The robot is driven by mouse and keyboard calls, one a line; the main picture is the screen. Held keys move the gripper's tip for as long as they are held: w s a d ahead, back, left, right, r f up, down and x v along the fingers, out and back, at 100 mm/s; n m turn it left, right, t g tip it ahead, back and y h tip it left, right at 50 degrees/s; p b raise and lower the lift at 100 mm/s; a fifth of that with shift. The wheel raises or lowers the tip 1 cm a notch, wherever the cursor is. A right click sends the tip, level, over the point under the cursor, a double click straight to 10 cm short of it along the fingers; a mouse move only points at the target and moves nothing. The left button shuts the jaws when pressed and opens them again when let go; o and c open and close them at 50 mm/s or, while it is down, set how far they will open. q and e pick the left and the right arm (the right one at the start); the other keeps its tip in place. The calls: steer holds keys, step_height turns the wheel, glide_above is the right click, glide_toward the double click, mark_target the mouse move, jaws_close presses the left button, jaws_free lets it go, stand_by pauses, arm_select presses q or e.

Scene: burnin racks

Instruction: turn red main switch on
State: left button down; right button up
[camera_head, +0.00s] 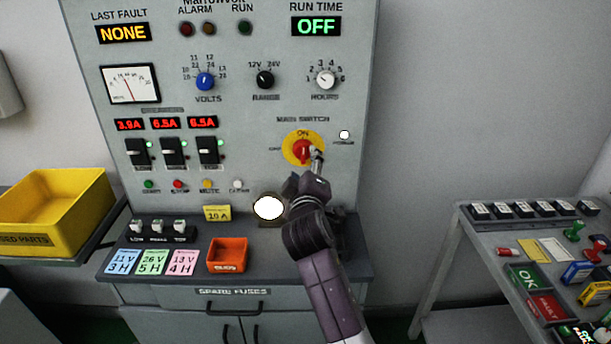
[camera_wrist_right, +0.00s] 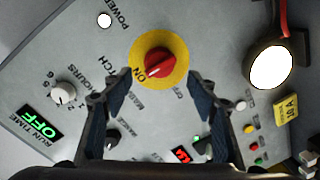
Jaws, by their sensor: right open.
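The red main switch (camera_head: 302,151) is a rotary knob on a round yellow plate (camera_head: 288,147) at the lower right of the grey panel. In the right wrist view the red knob (camera_wrist_right: 159,63) shows at the top middle, on its yellow disc (camera_wrist_right: 178,79). My right gripper (camera_head: 316,158) is just in front of the switch, at its right side in the head view. In the wrist view its two dark fingers (camera_wrist_right: 164,92) are spread apart, with the knob beyond their tips and nothing between them. My left gripper is not in view.
A white power lamp (camera_head: 344,134) is right of the switch. A bright round white disc (camera_head: 269,207) stands below it. An orange bin (camera_head: 228,255) is on the ledge, a yellow crate (camera_head: 52,246) at left, a side table (camera_head: 480,237) at right.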

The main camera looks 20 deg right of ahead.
steer(key=v, duration=0.5)
steer(key=shift+d+f, duration=0.1)
